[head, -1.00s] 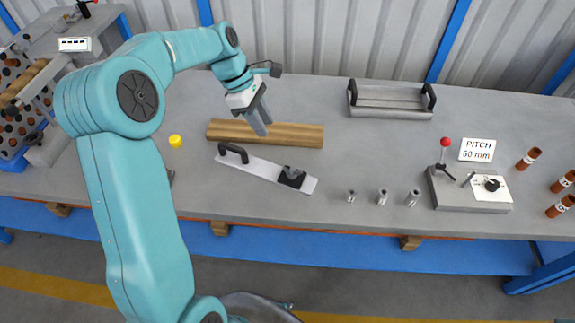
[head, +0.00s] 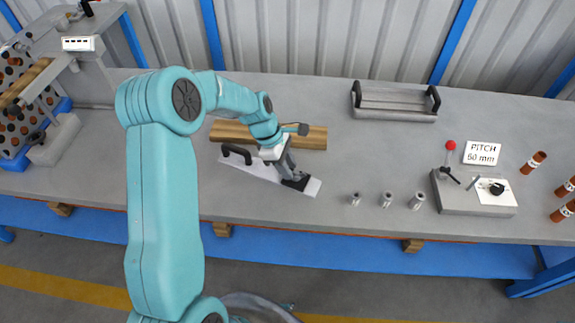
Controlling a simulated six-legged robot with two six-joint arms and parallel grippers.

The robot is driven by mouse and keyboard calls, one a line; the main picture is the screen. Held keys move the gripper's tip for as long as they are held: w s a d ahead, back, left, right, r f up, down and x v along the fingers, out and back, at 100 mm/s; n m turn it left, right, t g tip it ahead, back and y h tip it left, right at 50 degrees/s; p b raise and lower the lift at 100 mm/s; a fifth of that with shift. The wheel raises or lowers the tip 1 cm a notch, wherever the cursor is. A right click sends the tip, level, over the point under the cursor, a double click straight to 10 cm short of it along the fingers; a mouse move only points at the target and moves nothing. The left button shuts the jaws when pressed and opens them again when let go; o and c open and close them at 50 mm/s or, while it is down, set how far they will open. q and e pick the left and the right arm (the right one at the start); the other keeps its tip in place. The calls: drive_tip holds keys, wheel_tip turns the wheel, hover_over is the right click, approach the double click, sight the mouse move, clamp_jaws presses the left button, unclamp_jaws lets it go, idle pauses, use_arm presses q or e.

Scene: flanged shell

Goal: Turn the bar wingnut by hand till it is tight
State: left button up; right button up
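A long pale plate (head: 240,172) with a black handle (head: 236,154) lies at an angle on the bench. Near its right end is a black block (head: 300,184), where a small grey piece, likely the bar wingnut, sat in the earlier view. My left gripper (head: 291,172) points down at this block, its fingertips at or just above it. The gripper covers the grey piece, so I cannot tell whether the fingers are around it or touching it. My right gripper is not in view.
A wooden block (head: 310,137) lies behind the plate. Several metal cylinders (head: 387,200) stand to its right. Further right are a grey control box (head: 455,195) with a red-knobbed lever and a PITCH 50 mm card (head: 482,153). A grey tray (head: 395,117) stands at the back.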

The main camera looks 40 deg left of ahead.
use_arm(q)
drive_tip(key=shift+d, duration=0.2)
clamp_jaws()
drive_tip(key=shift+m, duration=0.3)
drive_tip(key=m, duration=0.1)
drive_tip(key=m+g, duration=0.1)
drive_tip(key=shift+w+f+m, duration=0.15)
drive_tip(key=shift+w+m, duration=0.05)
drive_tip(key=shift+m, duration=0.1)
drive_tip(key=m, duration=0.1)
drive_tip(key=m+g, duration=0.1)
drive_tip(key=shift+w+m+p, duration=0.3)
drive_tip(key=shift+p, duration=0.05)
drive_tip(key=m+g, duration=0.1)
drive_tip(key=m, duration=0.2)
drive_tip(key=w+m+g, duration=0.1)
drive_tip(key=m, duration=0.2)
drive_tip(key=shift+d+g+y, duration=0.2)
drive_tip(key=shift+g+y, duration=0.1)
drive_tip(key=shift+w, duration=0.1)
unclamp_jaws()
drive_tip(key=shift+w, duration=0.1)
